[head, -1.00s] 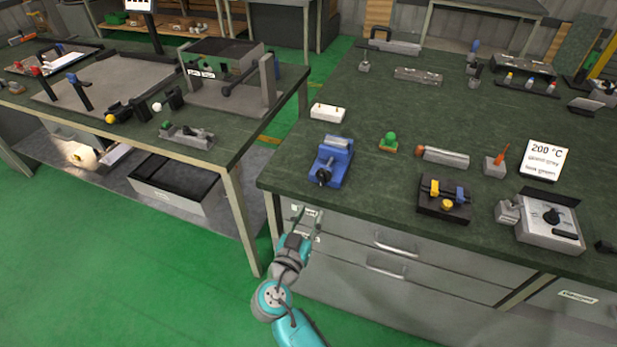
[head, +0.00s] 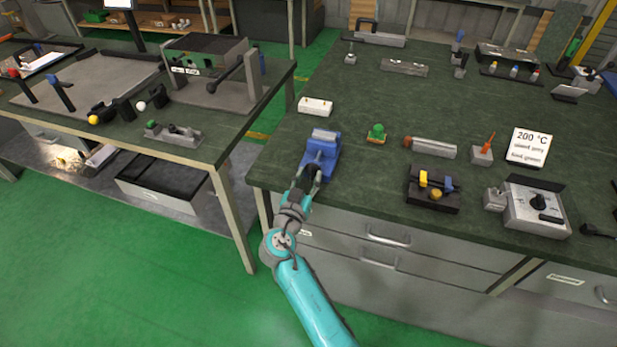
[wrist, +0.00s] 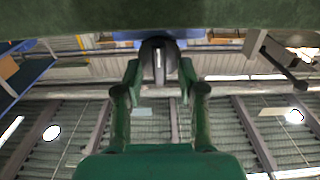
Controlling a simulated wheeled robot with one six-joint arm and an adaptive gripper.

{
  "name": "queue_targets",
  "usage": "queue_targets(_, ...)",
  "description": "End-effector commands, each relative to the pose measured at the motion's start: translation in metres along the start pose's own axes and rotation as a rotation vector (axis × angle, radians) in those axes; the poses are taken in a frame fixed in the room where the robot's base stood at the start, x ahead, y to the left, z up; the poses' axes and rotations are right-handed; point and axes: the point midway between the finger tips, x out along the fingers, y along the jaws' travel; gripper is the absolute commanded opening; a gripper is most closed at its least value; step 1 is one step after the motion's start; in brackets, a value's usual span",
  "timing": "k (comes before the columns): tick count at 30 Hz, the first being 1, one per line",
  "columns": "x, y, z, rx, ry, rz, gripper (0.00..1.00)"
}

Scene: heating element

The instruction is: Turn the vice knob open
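The blue vice (head: 321,152) stands at the front left edge of the dark green workbench top. Its dark round knob faces the front edge; in the head view my gripper mostly hides it. My gripper (head: 308,181) is at the front of the vice. In the wrist view the knob (wrist: 158,58), with a pale upright stripe, lies between the tips of my gripper (wrist: 159,82). One finger is on each side, spread about the knob's width. I cannot tell whether they touch it. A strip of the blue vice shows behind the knob.
A white block (head: 315,107) and a green knob on a small base (head: 377,133) flank the vice. A metal cylinder (head: 430,147), a yellow and blue fixture (head: 433,190) and a dial box (head: 536,208) stand to the right. Drawer handles (head: 388,238) stick out below the bench edge.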

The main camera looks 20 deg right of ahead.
Motion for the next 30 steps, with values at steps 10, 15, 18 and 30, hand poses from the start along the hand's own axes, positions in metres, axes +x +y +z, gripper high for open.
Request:
queue_targets(10,0.0019,0.0000,0.0001,0.000,0.000,0.000,0.30)
queue_targets(15,0.0018,0.0001,0.0001,0.000,0.000,0.000,0.00)
queue_targets(18,0.0018,0.0001,0.0001,0.000,0.000,0.000,0.00)
queue_targets(30,0.0018,-0.0004,0.0002,-0.094,0.000,0.000,0.00)
